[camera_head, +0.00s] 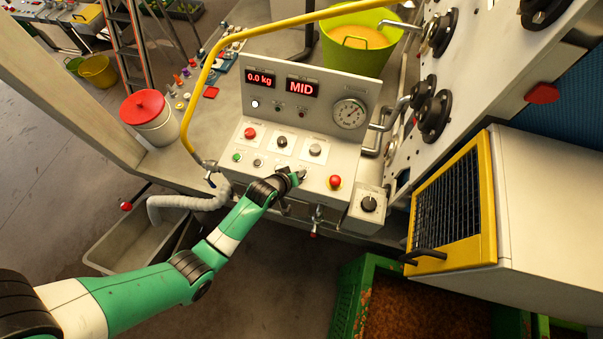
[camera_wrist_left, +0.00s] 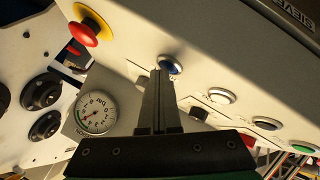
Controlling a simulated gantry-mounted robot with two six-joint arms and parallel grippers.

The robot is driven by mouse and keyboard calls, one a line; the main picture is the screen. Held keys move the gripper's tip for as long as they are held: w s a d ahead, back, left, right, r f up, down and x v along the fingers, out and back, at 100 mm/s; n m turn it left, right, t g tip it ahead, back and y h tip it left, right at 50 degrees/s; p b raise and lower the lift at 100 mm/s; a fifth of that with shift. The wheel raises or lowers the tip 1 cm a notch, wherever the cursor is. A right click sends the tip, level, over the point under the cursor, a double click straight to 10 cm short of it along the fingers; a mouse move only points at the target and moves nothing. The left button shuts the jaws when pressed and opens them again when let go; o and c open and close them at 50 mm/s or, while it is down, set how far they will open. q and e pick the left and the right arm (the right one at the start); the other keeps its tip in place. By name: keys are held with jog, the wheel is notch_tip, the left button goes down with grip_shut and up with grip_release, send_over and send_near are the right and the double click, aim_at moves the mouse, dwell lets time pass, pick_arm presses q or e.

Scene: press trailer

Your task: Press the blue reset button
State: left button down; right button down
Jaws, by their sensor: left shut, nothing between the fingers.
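The blue button (camera_wrist_left: 169,65) is a round button with a metal ring on the pale sloped control panel (camera_head: 318,189). In the left wrist view it lies just beyond my fingertips, close to them. I cannot tell whether they touch it. My left gripper (camera_head: 295,178) is shut and empty, low over the front row of buttons; its fingers also show in the left wrist view (camera_wrist_left: 158,75). In the head view the gripper hides the blue button. My right gripper is in neither view.
A red mushroom button on yellow (camera_head: 335,182) sits right of my gripper; a green button (camera_head: 237,157) sits to the left. A pressure gauge (camera_head: 350,113) and red displays (camera_head: 302,87) stand behind. A yellow rail (camera_head: 204,75) arches at left. A black knob (camera_head: 369,204) is at right.

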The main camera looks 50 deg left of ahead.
pick_arm(q)
jog(key=shift+r+p, duration=0.75)
notch_tip(320, 180, up, 5)
jog(key=p, duration=0.4)
jog(key=shift+p, duration=0.4)
dwell(0.4)
